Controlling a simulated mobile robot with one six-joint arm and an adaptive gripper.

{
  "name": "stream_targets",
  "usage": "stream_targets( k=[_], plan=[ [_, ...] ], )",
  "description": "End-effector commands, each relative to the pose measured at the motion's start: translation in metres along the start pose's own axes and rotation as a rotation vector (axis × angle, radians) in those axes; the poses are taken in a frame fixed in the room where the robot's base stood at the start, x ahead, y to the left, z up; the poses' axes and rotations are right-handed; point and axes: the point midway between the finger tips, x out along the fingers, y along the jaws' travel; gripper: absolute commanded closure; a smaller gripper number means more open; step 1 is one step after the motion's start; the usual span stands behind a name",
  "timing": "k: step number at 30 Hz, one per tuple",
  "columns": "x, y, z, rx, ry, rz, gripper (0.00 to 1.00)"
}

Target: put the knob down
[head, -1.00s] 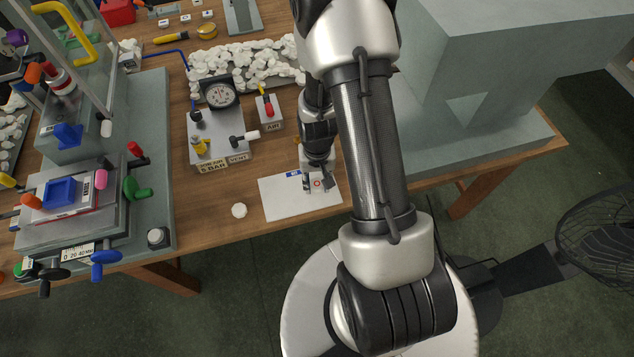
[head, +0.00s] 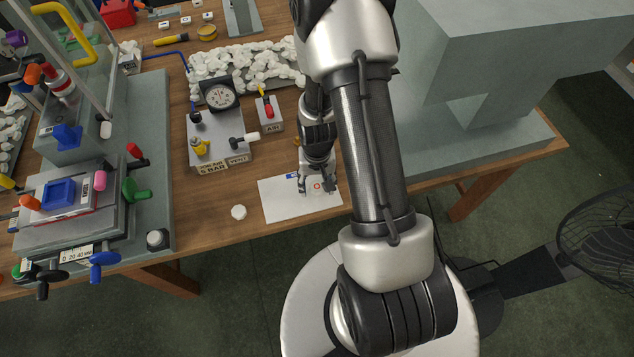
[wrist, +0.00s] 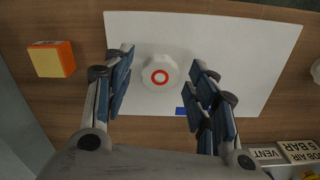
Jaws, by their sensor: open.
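The knob, white with a red ring on top (wrist: 160,73), rests on a white sheet (wrist: 240,40) on the table. It also shows in the head view (head: 317,187), partly hidden by my fingers. My gripper (wrist: 161,58) is open, with one blue-padded finger on each side of the knob and a visible gap on both sides. The gripper also shows in the head view (head: 317,189) low over the sheet (head: 285,207).
A white round piece (head: 238,212) lies left of the sheet. A gauge block (head: 215,140) and a red-switch box (head: 269,113) stand behind it. An orange-yellow block (wrist: 50,59) is near the gripper. A large grey-green machine (head: 500,80) stands at the right.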

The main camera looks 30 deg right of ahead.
Motion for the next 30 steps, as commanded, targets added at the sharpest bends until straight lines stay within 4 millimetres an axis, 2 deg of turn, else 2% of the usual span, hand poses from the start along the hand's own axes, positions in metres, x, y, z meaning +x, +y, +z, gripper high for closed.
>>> stream_targets(
  k=[5,18,26,29,30],
  plan=[
    [-0.014,0.0,-0.001,0.0,0.003,0.0,0.48],
    [-0.104,0.0,-0.001,0.0,0.004,0.0,0.48],
    [-0.131,-0.002,-0.001,-0.008,0.009,-0.002,0.48],
    [-0.158,-0.009,-0.002,-0.035,0.038,-0.007,0.48],
    [-0.173,-0.013,0.0,-0.054,0.054,-0.01,0.48]
  ],
)
